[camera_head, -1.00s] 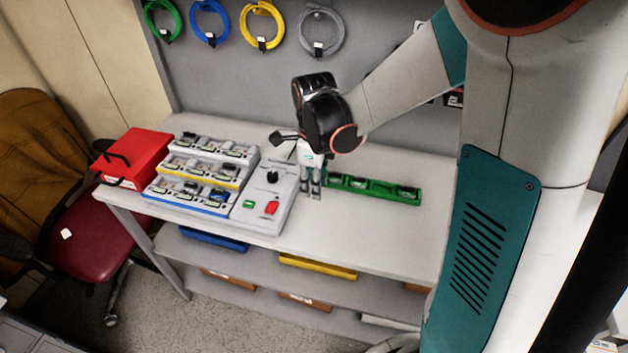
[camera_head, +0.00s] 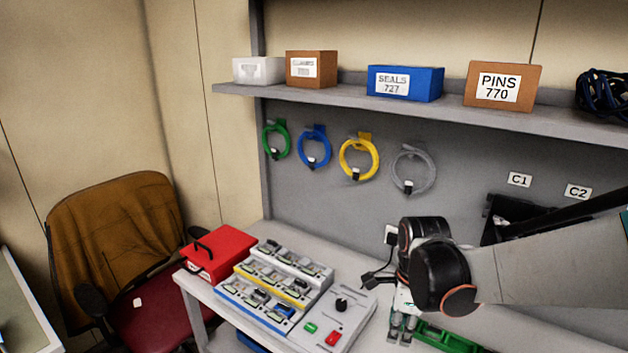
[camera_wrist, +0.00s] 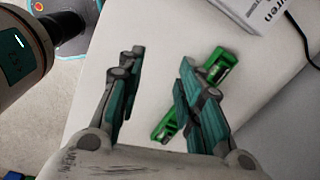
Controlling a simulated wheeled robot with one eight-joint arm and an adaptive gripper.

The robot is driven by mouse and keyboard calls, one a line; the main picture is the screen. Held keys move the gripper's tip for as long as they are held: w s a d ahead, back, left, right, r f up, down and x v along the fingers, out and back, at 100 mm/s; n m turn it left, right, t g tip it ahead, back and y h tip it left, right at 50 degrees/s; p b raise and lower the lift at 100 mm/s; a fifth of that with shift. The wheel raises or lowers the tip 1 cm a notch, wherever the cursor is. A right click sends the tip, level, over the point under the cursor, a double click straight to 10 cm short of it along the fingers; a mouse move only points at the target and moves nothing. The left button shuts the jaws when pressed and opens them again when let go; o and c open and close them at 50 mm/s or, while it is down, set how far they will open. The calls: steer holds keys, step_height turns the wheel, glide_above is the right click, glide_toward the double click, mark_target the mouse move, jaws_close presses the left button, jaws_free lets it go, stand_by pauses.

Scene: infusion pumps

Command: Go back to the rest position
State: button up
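My gripper (camera_head: 402,328) hangs over the workbench (camera_head: 360,268), fingers pointing down, just right of the grey control box (camera_head: 318,330) and by the left end of a green tray (camera_head: 447,338). The lower right of the bench is cut off in the head view.
A rack of small modules (camera_head: 270,290) and a red box (camera_head: 215,254) stand to the left. Coloured cable coils (camera_head: 358,157) hang on the back panel below a shelf (camera_head: 350,95) with labelled boxes. A chair (camera_head: 125,245) stands at the far left.

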steer(key=s+r+n+t+b, duration=0.2)
steer(key=s+n, duration=0.4)
steer(key=n, duration=0.5)
steer(key=s+r+n+t+b, duration=0.2)
steer(key=s+r+n+t, duration=0.2)
steer(key=s+n, duration=0.3)
steer(key=n, duration=0.3)
steer(key=shift+s+r+n, duration=0.3)
steer(key=shift+r+n, duration=0.1)
stand_by(1.1)
